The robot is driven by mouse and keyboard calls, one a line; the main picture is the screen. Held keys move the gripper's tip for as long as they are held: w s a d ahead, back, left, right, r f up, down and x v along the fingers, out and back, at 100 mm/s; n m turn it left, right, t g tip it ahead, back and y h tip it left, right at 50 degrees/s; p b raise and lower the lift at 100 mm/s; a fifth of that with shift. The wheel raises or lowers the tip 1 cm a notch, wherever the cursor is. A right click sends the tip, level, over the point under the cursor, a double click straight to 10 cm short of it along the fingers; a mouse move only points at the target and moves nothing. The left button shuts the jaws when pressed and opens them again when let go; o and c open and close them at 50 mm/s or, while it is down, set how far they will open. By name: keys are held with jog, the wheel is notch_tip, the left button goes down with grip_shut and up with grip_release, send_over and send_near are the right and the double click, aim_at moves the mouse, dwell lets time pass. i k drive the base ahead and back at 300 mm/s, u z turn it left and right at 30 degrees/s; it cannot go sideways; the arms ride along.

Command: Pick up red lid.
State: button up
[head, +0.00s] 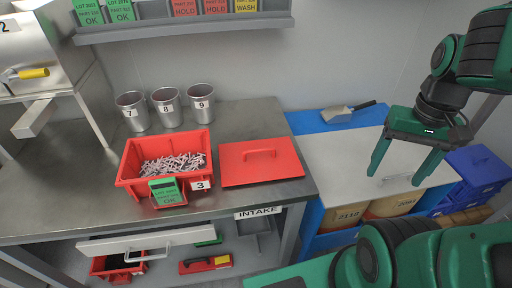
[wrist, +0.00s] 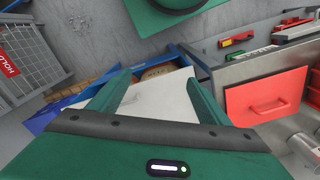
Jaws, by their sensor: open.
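The red lid (head: 237,168) lies flat on the grey metal bench, a square plate with a raised handle (head: 260,154) on top. It sits just right of the red bin numbered 3. In the wrist view the red lid (wrist: 262,97) shows at the right, with its handle facing the camera. My gripper (head: 395,178) is open and empty, to the right of the lid and apart from it, over the white-topped blue unit. In the wrist view its two green fingers (wrist: 152,85) are spread with nothing between them.
The red bin (head: 127,172) holds many small pale parts and carries a green OK card (head: 167,191). Metal cups (head: 165,108) stand behind it. A shelf (head: 190,28) with tags hangs above. A scoop (head: 340,113) lies on the blue unit. The bench right of the cups is clear.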

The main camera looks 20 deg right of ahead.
aim_at(247, 162)
jog(key=u, duration=0.45)
jog(key=k, duration=1.25)
jog(key=z, duration=0.55)
jog(key=i, duration=1.05)
